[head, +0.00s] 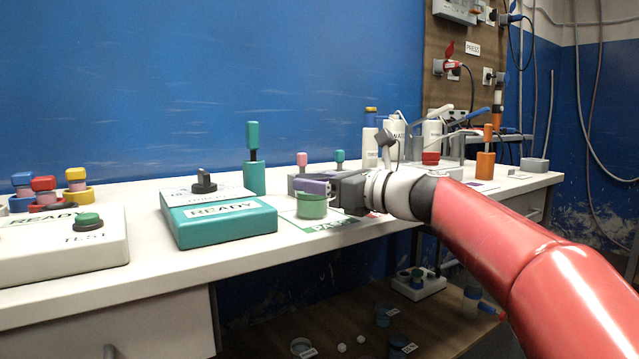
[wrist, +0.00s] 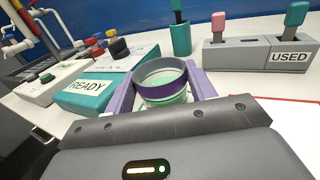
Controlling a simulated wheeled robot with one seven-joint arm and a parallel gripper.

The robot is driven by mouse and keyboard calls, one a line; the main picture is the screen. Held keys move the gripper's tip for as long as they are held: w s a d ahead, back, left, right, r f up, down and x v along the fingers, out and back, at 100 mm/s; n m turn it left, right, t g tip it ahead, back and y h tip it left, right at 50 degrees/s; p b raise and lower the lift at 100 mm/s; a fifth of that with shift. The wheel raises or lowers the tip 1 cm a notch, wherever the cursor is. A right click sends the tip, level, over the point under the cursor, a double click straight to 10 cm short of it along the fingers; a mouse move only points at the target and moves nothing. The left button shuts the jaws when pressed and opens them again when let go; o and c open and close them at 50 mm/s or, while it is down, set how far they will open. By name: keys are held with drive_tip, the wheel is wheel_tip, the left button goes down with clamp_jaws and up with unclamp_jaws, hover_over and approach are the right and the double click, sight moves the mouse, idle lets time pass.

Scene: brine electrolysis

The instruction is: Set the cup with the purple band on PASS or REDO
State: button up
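The cup with the purple band (head: 312,207) looks pale green in the head view, at the green-edged PASS mark (head: 335,226) on the bench. In the wrist view the cup (wrist: 161,76) is upright, with a grey rim, a dark purple band and pale green inside. My gripper (head: 318,187) reaches in from the right, its purple fingers on both sides of the cup. In the wrist view the fingers of my gripper (wrist: 162,88) lie close against the band, shut on it. The cup's underside is hard to make out. No REDO mark is readable.
A teal READY box (head: 218,220) stands left of the cup, with a white TEST box (head: 60,245) farther left. A teal holder (head: 254,178) stands behind. A grey USED rack (wrist: 262,54) is behind to the right. Bottles (head: 395,138) stand at the back.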

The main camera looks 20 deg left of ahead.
drive_tip(key=o, duration=0.3)
drive_tip(key=shift+o, duration=0.2)
drive_tip(key=shift+r, duration=0.1)
drive_tip(key=shift+d+r, duration=0.1)
drive_tip(key=shift+d, duration=0.05)
drive_tip(key=v, duration=1.1)
drive_tip(key=shift+d, duration=0.3)
drive_tip(key=shift+s, duration=0.25)
